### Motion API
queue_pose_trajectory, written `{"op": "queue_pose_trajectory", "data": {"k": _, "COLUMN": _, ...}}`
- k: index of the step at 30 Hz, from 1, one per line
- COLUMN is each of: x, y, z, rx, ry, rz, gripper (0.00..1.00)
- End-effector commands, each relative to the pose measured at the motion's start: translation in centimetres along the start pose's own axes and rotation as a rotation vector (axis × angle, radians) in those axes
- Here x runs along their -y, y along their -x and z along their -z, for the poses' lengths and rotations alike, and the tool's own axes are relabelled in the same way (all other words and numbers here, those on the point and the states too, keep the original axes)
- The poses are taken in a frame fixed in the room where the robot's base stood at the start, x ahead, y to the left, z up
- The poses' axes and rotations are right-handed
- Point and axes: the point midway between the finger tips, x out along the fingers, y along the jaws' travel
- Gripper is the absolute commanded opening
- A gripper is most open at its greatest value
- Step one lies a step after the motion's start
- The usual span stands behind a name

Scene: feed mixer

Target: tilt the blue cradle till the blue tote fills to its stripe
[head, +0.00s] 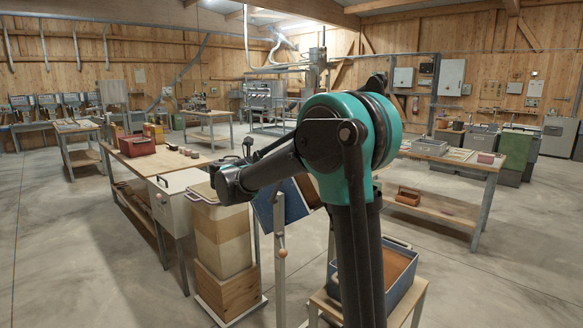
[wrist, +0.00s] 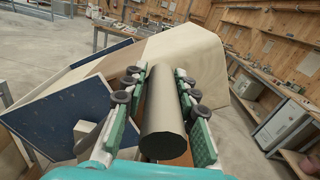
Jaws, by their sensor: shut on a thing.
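In the wrist view my gripper (wrist: 158,82) is shut on a grey cylindrical bar (wrist: 163,128), with a green-padded finger on each side. The bar points toward the camera; its far end is hidden. Beside it is the blue cradle (wrist: 65,118), its blue panel slanting, with a large cream body (wrist: 185,48) behind. In the head view the cradle (head: 283,207) shows tilted behind my arm. The blue tote (head: 405,295) sits on a low wooden stand, partly hidden by my arm. Brown material shows inside it; I cannot make out its stripe.
A cream bin on a wooden box (head: 225,288) stands left of the cradle. An upright post (head: 281,285) with an orange knob stands in front of it. A workbench (head: 180,163) is at left, another (head: 485,168) at right.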

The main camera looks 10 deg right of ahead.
Motion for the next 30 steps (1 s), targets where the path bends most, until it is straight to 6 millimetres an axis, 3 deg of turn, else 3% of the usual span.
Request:
{"op": "queue_pose_trajectory", "data": {"k": 6, "x": -4.7, "y": 0.0, "z": -2.4, "rx": 0.004, "ry": 0.205, "rz": 0.0, "gripper": 0.0}}
{"op": "queue_pose_trajectory", "data": {"k": 13, "x": -9.8, "y": 0.0, "z": -3.6, "rx": 0.004, "ry": 0.423, "rz": -0.001, "gripper": 0.0}}
{"op": "queue_pose_trajectory", "data": {"k": 22, "x": -16.0, "y": 0.0, "z": -3.5, "rx": 0.004, "ry": 0.673, "rz": -0.001, "gripper": 0.0}}
{"op": "queue_pose_trajectory", "data": {"k": 30, "x": -19.6, "y": 0.1, "z": -2.6, "rx": 0.001, "ry": 0.664, "rz": -0.002, "gripper": 0.0}}
